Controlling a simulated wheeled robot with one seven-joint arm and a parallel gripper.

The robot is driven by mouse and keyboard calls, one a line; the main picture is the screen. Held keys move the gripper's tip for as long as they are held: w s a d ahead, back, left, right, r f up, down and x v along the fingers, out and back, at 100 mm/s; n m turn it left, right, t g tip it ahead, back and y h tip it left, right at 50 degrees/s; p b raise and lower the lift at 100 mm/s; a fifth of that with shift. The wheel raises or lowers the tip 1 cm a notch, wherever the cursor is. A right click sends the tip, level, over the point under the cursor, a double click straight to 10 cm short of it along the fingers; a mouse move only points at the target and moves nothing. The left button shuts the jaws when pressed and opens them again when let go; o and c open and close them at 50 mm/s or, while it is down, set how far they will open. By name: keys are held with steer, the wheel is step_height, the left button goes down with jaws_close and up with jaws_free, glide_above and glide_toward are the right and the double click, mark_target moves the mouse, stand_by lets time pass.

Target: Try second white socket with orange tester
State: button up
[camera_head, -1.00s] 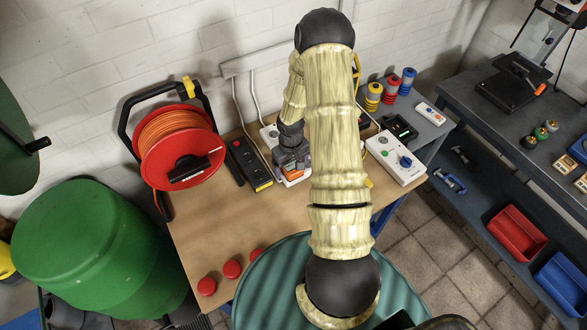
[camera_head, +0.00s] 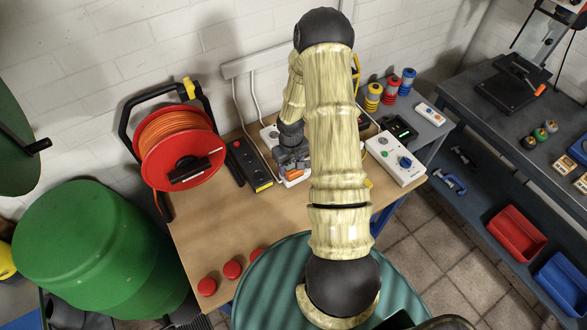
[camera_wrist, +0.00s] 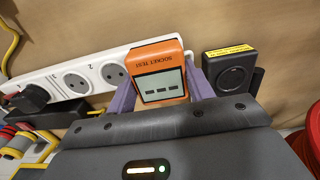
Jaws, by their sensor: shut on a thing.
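The orange tester (camera_wrist: 158,73) has a small screen with dark dashes and the words SOCKET TEST. My gripper (camera_wrist: 163,90) is shut on it, with a purple finger on each side. The white socket strip (camera_wrist: 93,68) lies behind the tester, with two empty round sockets showing just left of it. The tester covers the strip's right end; whether its prongs are in a socket is hidden. A black plug (camera_wrist: 33,97) sits in the strip farther left. In the head view my gripper (camera_head: 292,160) is over the strip, with a bit of orange showing below it.
A black box with a yellow label (camera_wrist: 230,75) is close right of the tester. The red cable reel (camera_head: 178,150) stands left on the wooden table (camera_head: 215,225). A white box with knobs (camera_head: 395,160) is right of my arm. Red caps (camera_head: 232,269) lie in front.

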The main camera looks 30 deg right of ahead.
mark_target(291, 165)
steer(key=shift+r+p, duration=2.05)
steer(key=shift+r, duration=0.75)
steer(key=shift+a+f, duration=0.1)
